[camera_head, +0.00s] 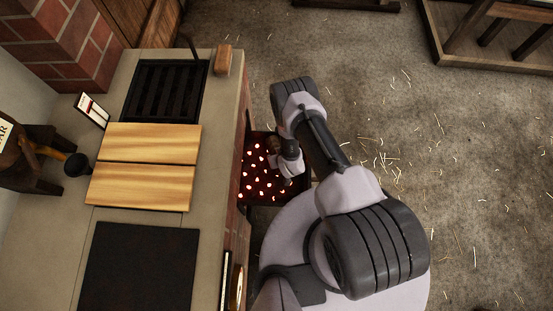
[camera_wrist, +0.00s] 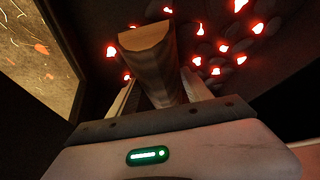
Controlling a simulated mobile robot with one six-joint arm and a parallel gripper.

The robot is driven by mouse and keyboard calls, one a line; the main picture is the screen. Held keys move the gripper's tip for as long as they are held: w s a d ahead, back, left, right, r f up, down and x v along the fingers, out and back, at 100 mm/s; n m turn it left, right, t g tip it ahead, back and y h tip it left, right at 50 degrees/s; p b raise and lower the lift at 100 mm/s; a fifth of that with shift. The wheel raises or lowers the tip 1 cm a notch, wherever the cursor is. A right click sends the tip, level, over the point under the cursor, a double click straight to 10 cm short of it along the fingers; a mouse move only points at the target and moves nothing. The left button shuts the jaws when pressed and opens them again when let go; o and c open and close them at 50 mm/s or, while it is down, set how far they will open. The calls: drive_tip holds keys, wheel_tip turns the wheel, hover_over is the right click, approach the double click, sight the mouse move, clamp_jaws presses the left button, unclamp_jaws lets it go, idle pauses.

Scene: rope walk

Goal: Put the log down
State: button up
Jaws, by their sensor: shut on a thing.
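The log (camera_wrist: 152,62) is a split brown piece of wood with a paler cut end. In the wrist view it points away from me, between the fingers of my gripper (camera_wrist: 160,90). The gripper is shut on it. Glowing red embers (camera_wrist: 215,50) lie on a dark bed beyond and around the log's far end. In the head view the embers (camera_head: 262,175) lie in an opening low in the side of the brick stove (camera_head: 232,170). My arm reaches down to that opening and hides most of the gripper and log. I cannot tell whether the log touches the embers.
The stove top holds two wooden boards (camera_head: 145,165), a dark grate (camera_head: 165,90), a dark plate (camera_head: 138,270) and a small wooden block (camera_head: 223,60). The straw-strewn floor (camera_head: 400,120) to the right is mostly clear. A wooden rack (camera_head: 500,30) stands at the top right.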

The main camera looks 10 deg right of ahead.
wheel_tip(320, 180, down, 3)
drive_tip(key=shift+r+b, duration=0.1)
drive_tip(key=shift+b, duration=0.4)
drive_tip(key=shift+r, duration=0.1)
drive_tip(key=o, duration=1.6)
